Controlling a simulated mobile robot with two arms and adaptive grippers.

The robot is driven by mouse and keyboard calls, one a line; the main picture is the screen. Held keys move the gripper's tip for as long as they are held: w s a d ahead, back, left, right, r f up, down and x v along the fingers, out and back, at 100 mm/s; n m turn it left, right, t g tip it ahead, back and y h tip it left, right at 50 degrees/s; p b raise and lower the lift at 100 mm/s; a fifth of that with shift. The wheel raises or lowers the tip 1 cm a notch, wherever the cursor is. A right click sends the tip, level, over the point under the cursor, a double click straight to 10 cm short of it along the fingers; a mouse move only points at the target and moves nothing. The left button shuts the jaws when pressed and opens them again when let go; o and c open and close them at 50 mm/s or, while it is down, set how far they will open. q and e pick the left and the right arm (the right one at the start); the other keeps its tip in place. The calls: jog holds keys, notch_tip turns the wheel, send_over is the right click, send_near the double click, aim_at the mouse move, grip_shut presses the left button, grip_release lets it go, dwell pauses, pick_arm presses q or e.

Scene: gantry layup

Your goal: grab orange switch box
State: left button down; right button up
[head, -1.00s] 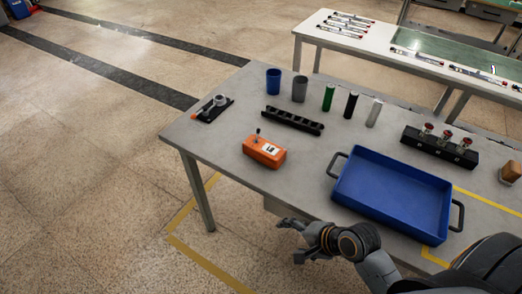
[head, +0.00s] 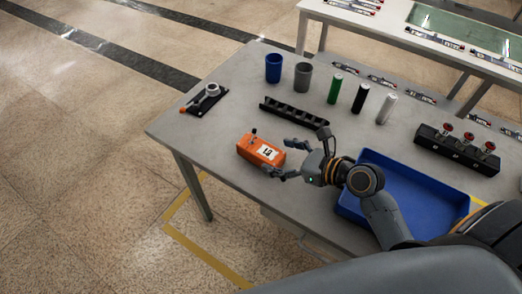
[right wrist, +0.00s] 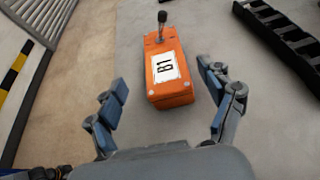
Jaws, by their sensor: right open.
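The orange switch box (head: 261,150) lies on the grey table near its front left edge. It has a white label and a small dark lever on top. My right gripper (head: 280,158) is open just to the right of the box, its fingers pointing at it. In the right wrist view the box (right wrist: 168,72) lies ahead, between and beyond the open fingers (right wrist: 165,100), and its label reads B1. The fingers do not appear to touch it. My left gripper is not in view.
A black slotted rack (head: 294,112) lies behind the box. A blue cup (head: 273,68), a grey cup (head: 303,76) and several cylinders stand further back. A blue tray (head: 425,205) is partly behind my right arm. A black fixture (head: 203,99) sits at the table's left.

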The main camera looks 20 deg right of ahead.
aim_at(265, 150)
jog(key=x, duration=0.3)
jog(key=shift+d, duration=0.15)
jog(key=shift+w+a+f, duration=0.2)
jog(key=shift+w+a, duration=0.05)
jog(key=shift+w, duration=0.1)
jog(key=x, duration=0.5)
jog(key=shift+d, duration=0.15)
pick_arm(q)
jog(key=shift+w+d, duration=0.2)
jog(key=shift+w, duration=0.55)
pick_arm(e)
jog(key=shift+c, duration=1.3)
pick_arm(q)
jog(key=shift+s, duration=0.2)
pick_arm(e)
jog(key=c, duration=1.1)
